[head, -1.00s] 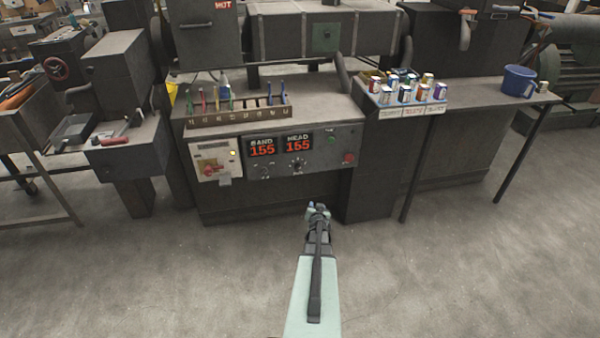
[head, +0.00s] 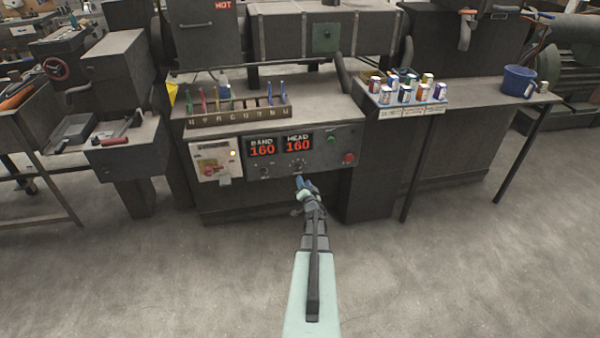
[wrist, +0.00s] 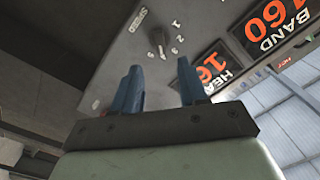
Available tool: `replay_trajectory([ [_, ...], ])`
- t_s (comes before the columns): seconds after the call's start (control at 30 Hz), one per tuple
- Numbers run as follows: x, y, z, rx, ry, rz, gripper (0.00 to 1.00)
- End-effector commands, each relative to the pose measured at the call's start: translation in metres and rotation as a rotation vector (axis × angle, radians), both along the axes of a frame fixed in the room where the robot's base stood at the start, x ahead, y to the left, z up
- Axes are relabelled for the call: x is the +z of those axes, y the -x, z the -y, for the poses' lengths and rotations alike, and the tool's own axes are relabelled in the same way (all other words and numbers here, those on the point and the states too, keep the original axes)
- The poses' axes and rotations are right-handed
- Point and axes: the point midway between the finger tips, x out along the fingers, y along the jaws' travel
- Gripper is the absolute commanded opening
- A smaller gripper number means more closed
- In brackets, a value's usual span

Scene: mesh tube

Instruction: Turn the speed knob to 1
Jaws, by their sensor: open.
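The speed knob is a small dark knob (head: 298,165) under the HEAD display on the grey front panel. In the wrist view the knob (wrist: 157,39) shows ahead of the fingertips, with white printed numbers including 1 and 2 beside it and a small label near it. I cannot tell for sure which number it points at. My gripper (head: 299,182) is just below and in front of the knob in the head view. In the wrist view its two blue fingers (wrist: 160,66) are apart with nothing between them, and they do not appear to touch the knob.
BAND (head: 262,147) and HEAD (head: 298,142) displays read 160. Another knob (head: 264,171) sits to the left, a red button (head: 348,157) to the right, and a red switch on a pale plate (head: 211,170) further left. A tool rack (head: 238,116) stands above. The floor in front is clear.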

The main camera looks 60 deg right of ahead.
Motion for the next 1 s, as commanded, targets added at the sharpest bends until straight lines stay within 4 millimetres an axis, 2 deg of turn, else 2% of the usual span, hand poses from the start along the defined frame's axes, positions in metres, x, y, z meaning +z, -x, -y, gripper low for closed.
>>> replay_trajectory([
  [0.03, -0.002, -0.009, 0.01, 0.001, 0.001, 0.0, 0.43],
  [0.2, -0.002, -0.03, 0.03, 0.001, 0.001, -0.001, 0.43],
  [0.43, -0.001, -0.05, 0.051, 0.001, 0.001, -0.002, 0.43],
  [0.63, -0.001, -0.059, 0.058, 0.0, 0.0, -0.002, 0.43],
  [0.97, 0.0, -0.06, 0.059, 0.0, 0.0, -0.002, 0.43],
  [1.0, 0.0, -0.06, 0.059, 0.0, 0.0, -0.002, 0.4],
])
